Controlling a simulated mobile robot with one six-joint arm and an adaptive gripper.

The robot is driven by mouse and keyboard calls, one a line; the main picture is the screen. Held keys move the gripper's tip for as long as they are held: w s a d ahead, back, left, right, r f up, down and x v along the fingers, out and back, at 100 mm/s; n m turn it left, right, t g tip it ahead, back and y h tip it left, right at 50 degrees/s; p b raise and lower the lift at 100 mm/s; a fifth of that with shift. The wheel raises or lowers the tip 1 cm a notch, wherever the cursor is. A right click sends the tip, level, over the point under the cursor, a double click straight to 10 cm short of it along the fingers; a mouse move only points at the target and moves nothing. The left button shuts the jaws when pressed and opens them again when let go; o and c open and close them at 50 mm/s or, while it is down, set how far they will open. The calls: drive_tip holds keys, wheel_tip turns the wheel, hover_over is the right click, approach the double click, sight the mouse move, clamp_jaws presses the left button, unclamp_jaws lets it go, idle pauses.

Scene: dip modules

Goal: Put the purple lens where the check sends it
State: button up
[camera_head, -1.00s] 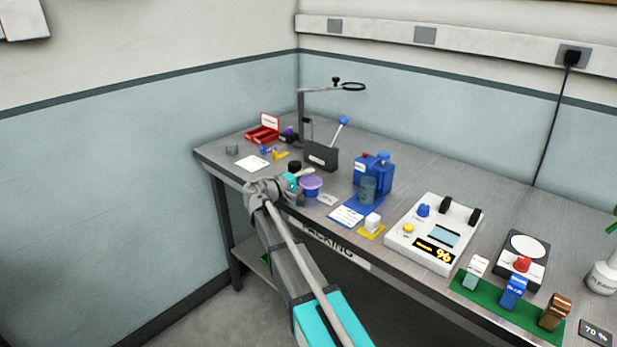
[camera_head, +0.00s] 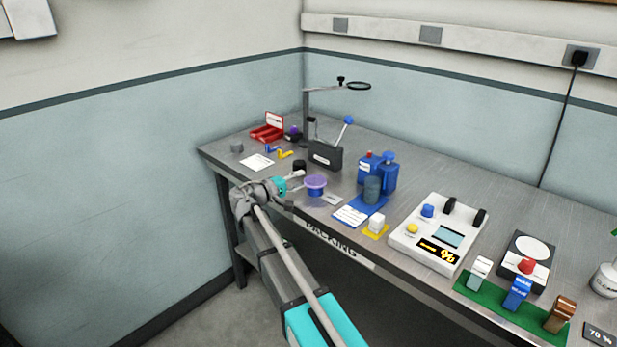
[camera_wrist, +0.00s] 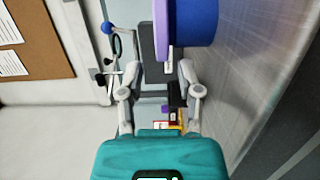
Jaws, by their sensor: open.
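A purple disc, seemingly the purple lens (camera_head: 315,180), lies on top of a round blue holder (camera_head: 316,191) near the front edge of the bench. In the wrist view the lens (camera_wrist: 160,22) shows edge-on at the top, against the blue holder (camera_wrist: 196,22). My gripper (camera_head: 296,181) is just left of the holder, low over the bench. In the wrist view my gripper (camera_wrist: 158,78) has its fingers apart with nothing held between them. The tester with a % display (camera_head: 438,235) stands to the right; its reading is too small to tell.
A dark lever press (camera_head: 325,155), a magnifier stand (camera_head: 306,115) and an open red case (camera_head: 267,132) stand behind. Blue bottles (camera_head: 377,170) stand on a blue mat. A green strip (camera_head: 490,300) with stamp-like pieces and a 70 % sign (camera_head: 599,335) are at right.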

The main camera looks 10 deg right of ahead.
drive_tip(key=v, duration=0.6)
drive_tip(key=shift+a, duration=0.3)
drive_tip(key=shift+s, duration=0.15)
